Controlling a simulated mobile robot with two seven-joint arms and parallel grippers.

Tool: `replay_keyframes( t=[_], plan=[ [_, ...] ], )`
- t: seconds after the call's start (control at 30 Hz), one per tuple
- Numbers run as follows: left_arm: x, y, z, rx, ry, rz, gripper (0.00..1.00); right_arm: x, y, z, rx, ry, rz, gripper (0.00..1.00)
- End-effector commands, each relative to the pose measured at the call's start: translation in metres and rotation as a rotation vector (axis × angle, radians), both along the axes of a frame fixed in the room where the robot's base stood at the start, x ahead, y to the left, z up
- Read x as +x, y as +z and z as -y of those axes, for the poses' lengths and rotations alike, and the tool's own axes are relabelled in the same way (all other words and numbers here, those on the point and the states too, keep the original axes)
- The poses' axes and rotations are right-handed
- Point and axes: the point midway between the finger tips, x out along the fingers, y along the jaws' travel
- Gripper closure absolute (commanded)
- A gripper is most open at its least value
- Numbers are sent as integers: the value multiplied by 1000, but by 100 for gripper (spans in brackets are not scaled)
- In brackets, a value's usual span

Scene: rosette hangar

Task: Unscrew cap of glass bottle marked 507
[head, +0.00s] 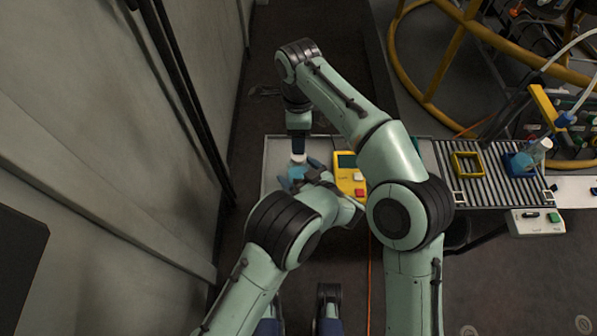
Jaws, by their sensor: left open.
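A small bottle with blue contents (297,172) and a white cap (298,157) stands on the grey table. No number on it can be read. My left gripper (299,180) is open beside the bottle, with its blue fingers close to the bottle's lower part; whether they touch it cannot be told. My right gripper (299,146) points straight down from above, directly over the white cap. Its fingertips are small and partly hidden, so its opening does not show.
A yellow device (348,173) with a red button lies right of the bottle. A roller conveyor (490,180) extends right, carrying a yellow frame (467,165) and a clear bottle (540,147) in a blue holder (518,163). A grey wall (120,150) bounds the left side.

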Motion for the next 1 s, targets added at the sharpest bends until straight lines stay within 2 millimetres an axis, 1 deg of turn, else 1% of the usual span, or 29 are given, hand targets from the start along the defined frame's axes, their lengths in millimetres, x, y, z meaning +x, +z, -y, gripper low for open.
replay_keyframes(
  t=[0.23,0.27,0.3,0.37,0.4,0.47,0.53,0.57,0.67,0.73,1.0],
  plan=[
    [1,0,0,0,0,0,1,0,0,0,0,0,0,38],
    [1,0,0,0,0,0,4,0,0,0,0,0,0,38],
    [1,0,0,0,0,0,17,0,0,0,0,0,0,38],
    [1,0,0,0,0,0,37,0,0,0,0,0,0,38],
    [1,0,0,0,-1,0,50,0,0,0,0,0,0,38],
    [1,0,0,-1,0,-1,69,0,0,0,0,0,0,38],
    [1,0,0,-1,-1,-1,92,0,0,0,0,1,0,38],
    [1,0,0,-1,-1,-1,100,0,0,0,0,4,0,38],
    [0,0,0,-1,-1,-1,100,0,-1,0,1,56,-2,38],
    [1,0,0,-1,-1,-1,100,0,-2,0,0,140,-4,38],
    [1,0,0,0,-1,0,100,-1,-1,0,1,598,-5,38]
  ],
)
